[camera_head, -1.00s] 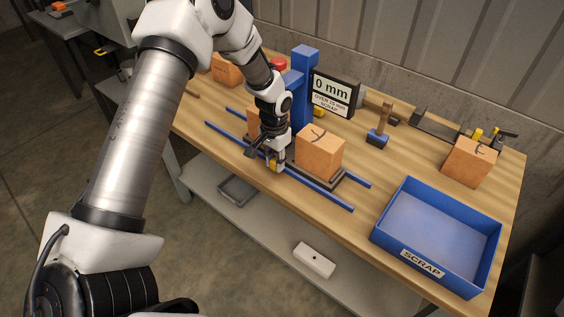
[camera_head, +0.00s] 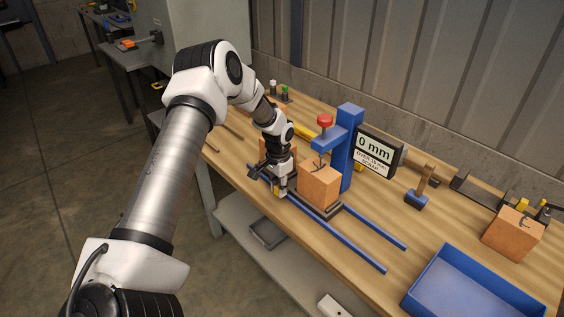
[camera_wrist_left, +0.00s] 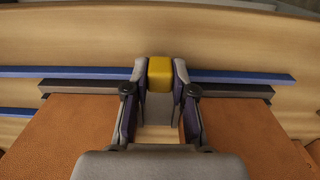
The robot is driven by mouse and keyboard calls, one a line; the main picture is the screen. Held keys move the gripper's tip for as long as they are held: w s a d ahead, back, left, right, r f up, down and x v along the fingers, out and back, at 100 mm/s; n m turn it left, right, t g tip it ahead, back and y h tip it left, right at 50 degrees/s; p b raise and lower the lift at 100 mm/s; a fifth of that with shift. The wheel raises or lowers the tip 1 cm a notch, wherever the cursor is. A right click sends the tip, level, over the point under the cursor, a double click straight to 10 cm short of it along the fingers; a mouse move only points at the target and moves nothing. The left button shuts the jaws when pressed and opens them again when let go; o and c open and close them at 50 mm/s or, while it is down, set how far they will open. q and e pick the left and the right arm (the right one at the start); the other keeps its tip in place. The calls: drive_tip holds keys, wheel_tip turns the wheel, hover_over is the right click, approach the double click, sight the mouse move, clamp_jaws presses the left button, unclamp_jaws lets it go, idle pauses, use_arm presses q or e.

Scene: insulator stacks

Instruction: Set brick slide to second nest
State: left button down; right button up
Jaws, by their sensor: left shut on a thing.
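The brick slide (camera_head: 331,211) is a dark plate on two blue rails (camera_head: 350,243). It carries two orange bricks; the right one (camera_head: 318,186) sits at the blue press (camera_head: 346,150) with the red knob. The left brick (camera_head: 292,150) is mostly hidden behind my wrist. My left gripper (camera_head: 279,188) is at the slide's front edge, shut on its yellow handle. In the left wrist view the handle (camera_wrist_left: 160,72) is between the fingers, with a brick (camera_wrist_left: 60,135) on either side. My right gripper is not in view. Nest markings cannot be made out.
A blue scrap bin (camera_head: 420,292) stands at the front right. A loose brick (camera_head: 512,233) and a wooden-handled tool (camera_head: 420,187) lie to the right. The rails' right part is clear.

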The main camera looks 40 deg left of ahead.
use_arm(q)
drive_tip(key=shift+w+a, duration=0.1)
drive_tip(key=c, duration=1)
unclamp_jaws()
drive_tip(key=shift+a, duration=0.1)
drive_tip(key=shift+o, duration=0.2)
drive_tip(key=shift+a, duration=0.2)
wheel_tip(320, 180, up, 12)
